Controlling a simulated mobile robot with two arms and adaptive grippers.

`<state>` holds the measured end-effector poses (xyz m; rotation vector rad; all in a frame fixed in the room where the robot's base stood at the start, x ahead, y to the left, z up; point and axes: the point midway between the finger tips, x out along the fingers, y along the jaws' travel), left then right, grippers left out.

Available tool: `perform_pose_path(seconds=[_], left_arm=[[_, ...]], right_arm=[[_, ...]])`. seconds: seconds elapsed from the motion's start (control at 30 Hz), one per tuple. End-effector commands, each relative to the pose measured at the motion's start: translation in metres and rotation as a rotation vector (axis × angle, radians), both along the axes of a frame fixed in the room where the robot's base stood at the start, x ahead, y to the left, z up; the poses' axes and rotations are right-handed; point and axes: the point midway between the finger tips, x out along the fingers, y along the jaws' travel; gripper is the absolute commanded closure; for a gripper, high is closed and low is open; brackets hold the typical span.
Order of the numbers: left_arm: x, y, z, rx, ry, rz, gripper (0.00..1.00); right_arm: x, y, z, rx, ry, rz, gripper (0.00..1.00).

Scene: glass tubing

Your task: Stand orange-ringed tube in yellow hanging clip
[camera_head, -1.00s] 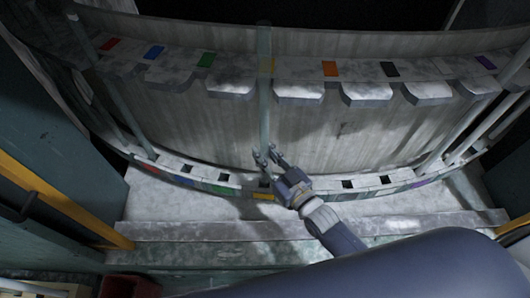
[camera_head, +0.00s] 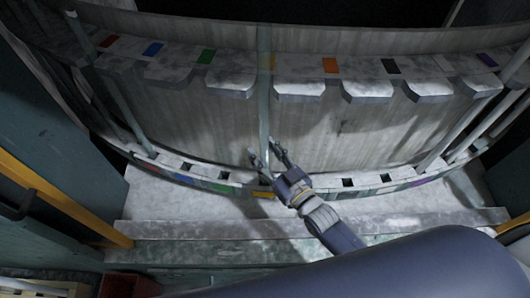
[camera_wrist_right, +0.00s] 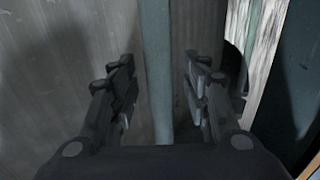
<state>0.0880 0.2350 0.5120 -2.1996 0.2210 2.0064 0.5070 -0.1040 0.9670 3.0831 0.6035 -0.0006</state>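A pale grey-green tube (camera_head: 264,95) stands upright in the clip slot marked by a yellow label (camera_head: 267,62) on the upper ledge. Its lower end meets the lower rail near another yellow label (camera_head: 263,194); my gripper partly hides the foot. I cannot make out an orange ring on it. My right gripper (camera_head: 264,147) is at the tube's lower part, fingers spread. In the right wrist view the tube (camera_wrist_right: 157,60) runs between the open fingers (camera_wrist_right: 160,75), with a gap on both sides. My left gripper is not in view.
The upper ledge (camera_head: 235,85) has several notches with coloured labels, including orange (camera_head: 330,65) and green (camera_head: 206,57). The lower rail (camera_head: 215,177) has dark square holes. Other tubes stand at the left (camera_head: 125,110) and right (camera_head: 455,135). The orange-labelled notch is empty.

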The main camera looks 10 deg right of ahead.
Motion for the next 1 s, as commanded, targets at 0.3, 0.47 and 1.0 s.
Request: perform_pose_path(seconds=[0.3, 0.47, 1.0], left_arm=[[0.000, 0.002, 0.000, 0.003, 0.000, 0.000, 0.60], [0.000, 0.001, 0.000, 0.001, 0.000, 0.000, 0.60], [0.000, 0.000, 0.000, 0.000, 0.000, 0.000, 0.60]], right_arm=[[-0.014, -0.006, -0.002, -0.002, 0.005, -0.001, 0.57], [-0.043, -0.017, -0.002, -0.001, 0.006, 0.000, 0.57], [-0.111, -0.045, 0.000, 0.000, 0.001, 0.000, 0.57]])
